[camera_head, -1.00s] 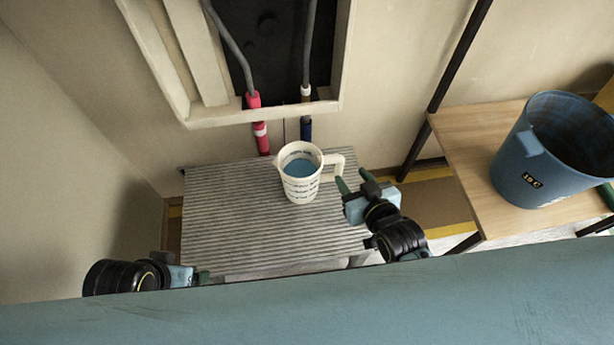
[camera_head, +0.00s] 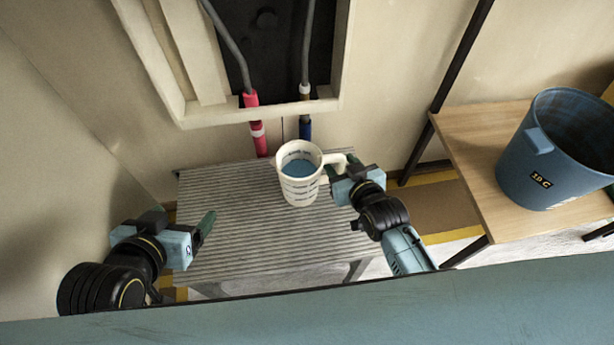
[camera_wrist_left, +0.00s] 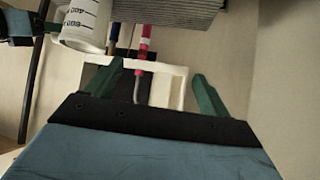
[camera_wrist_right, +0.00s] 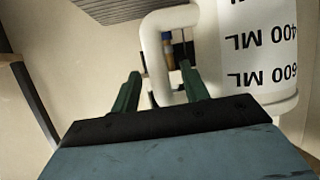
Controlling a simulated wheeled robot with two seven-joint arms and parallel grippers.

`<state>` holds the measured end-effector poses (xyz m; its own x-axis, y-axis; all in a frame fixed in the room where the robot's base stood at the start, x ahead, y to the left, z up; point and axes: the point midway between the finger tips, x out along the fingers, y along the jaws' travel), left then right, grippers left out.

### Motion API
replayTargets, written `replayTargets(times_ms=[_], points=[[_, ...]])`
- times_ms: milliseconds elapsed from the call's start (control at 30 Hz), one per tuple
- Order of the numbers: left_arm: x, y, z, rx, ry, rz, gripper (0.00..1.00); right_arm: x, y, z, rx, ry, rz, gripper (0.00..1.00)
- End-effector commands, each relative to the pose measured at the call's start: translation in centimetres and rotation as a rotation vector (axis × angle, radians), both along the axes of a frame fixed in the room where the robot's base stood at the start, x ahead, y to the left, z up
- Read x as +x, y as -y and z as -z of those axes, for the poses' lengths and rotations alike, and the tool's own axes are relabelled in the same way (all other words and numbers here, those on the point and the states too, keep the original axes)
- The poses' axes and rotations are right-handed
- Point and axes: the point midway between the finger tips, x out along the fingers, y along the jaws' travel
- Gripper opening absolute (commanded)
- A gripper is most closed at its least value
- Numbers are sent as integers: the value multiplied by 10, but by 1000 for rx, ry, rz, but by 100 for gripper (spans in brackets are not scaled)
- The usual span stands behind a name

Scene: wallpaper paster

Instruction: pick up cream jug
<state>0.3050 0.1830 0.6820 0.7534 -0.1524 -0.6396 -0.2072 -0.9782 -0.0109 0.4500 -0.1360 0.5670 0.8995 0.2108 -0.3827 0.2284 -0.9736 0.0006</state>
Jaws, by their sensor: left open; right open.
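The cream jug (camera_head: 300,187) stands upright on the ribbed grey table (camera_head: 240,235), with blue inside and dark markings on its side. Its handle points right in the head view. My right gripper (camera_head: 342,170) is open at the handle. In the right wrist view the handle (camera_wrist_right: 152,60) shows between or just beyond the open fingers (camera_wrist_right: 160,90); I cannot tell whether they touch it. The jug body (camera_wrist_right: 258,50) fills the right there. My left gripper (camera_head: 205,225) is open and empty over the table's left front. The jug also shows in the left wrist view (camera_wrist_left: 82,25), at upper left.
A blue bucket (camera_head: 545,160) stands on a wooden table (camera_head: 475,160) at the right. A wall recess with pipes, one red (camera_head: 256,125), lies behind the grey table. The grey table's front middle is clear.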

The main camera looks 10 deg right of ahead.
Motion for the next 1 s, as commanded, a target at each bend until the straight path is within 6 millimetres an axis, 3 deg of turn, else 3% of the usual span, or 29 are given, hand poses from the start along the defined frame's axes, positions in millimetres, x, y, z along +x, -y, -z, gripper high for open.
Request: replayTargets(times_ms=[200,467,800,1000], points=[[13,7,-13,-27,106,9,81,7,-2,3,0,0,-1,45],[14,7,-15,-29,112,10,81,8,-2,3,0,0,0,45],[14,7,-14,-28,111,9,81,7,-2,3,1,0,0,1],[13,7,-14,-28,111,9,81,7,-2,3,1,0,0,0]])
